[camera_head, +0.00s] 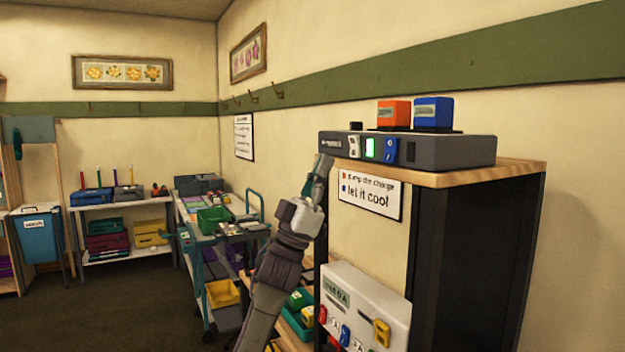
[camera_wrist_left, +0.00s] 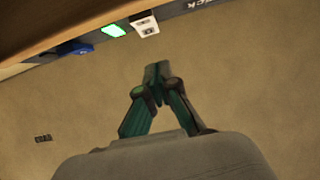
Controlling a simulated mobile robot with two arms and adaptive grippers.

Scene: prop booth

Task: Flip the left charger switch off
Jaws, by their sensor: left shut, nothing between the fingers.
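The dark grey charger (camera_head: 450,152) stands on the wooden cabinet top, with an orange block (camera_head: 394,113) and a blue block (camera_head: 433,113) seated on it. Its front has a pale left switch (camera_head: 354,147), a lit green panel (camera_head: 370,148) and a blue switch (camera_head: 391,151). In the left wrist view the pale switch (camera_wrist_left: 145,25), green panel (camera_wrist_left: 113,30) and blue part (camera_wrist_left: 80,48) show along the top edge. My left gripper (camera_head: 324,162) is shut and empty, just left of the pale switch and apart from it. Its fingertips (camera_wrist_left: 157,72) point towards the charger. The switch's position is too small to tell.
The wooden cabinet top (camera_head: 480,175) juts out under the charger. A sign (camera_head: 370,196) hangs below it, above a white panel (camera_head: 365,305) with coloured parts. A teal cart (camera_head: 196,268) and a white shelf (camera_head: 125,200) stand behind to the left; the floor there is open.

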